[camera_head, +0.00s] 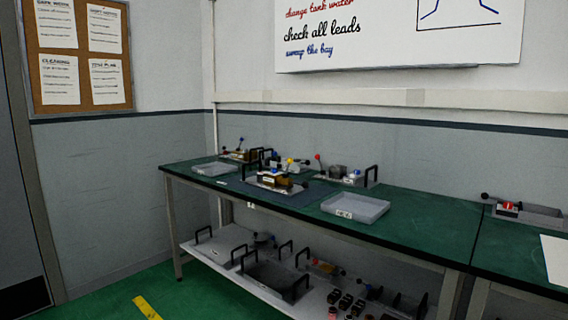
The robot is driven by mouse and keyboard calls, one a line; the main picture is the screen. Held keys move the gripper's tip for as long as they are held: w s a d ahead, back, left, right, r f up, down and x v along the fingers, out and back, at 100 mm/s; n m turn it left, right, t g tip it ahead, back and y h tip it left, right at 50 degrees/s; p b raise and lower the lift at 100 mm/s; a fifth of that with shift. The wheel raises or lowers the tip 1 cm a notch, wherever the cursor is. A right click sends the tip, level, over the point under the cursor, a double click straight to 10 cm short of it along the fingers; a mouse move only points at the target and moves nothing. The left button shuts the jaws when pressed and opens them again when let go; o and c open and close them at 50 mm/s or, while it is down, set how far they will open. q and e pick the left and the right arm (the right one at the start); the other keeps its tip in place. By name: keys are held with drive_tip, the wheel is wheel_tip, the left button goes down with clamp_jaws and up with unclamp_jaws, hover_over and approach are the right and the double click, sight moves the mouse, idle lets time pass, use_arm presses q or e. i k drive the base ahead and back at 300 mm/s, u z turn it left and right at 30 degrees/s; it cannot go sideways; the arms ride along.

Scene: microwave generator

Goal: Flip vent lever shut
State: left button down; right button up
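Several small units with ball-ended levers stand on a green-topped workbench (420,223) some distance ahead. Another unit (240,154) stands at the back left. I cannot tell which lever is the vent lever; the labels are too small to read. Neither of my grippers is in view.
Grey trays lie on the bench at the left (210,169) and front middle (356,208). A second bench (520,240) adjoins at right, bearing a tray with a red part (509,207). A lower shelf (205,246) holds more units.

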sight(289, 161)
drive_tip(key=u, duration=0.4)
drive_tip(key=i, duration=2)
drive_tip(key=z, duration=0.75)
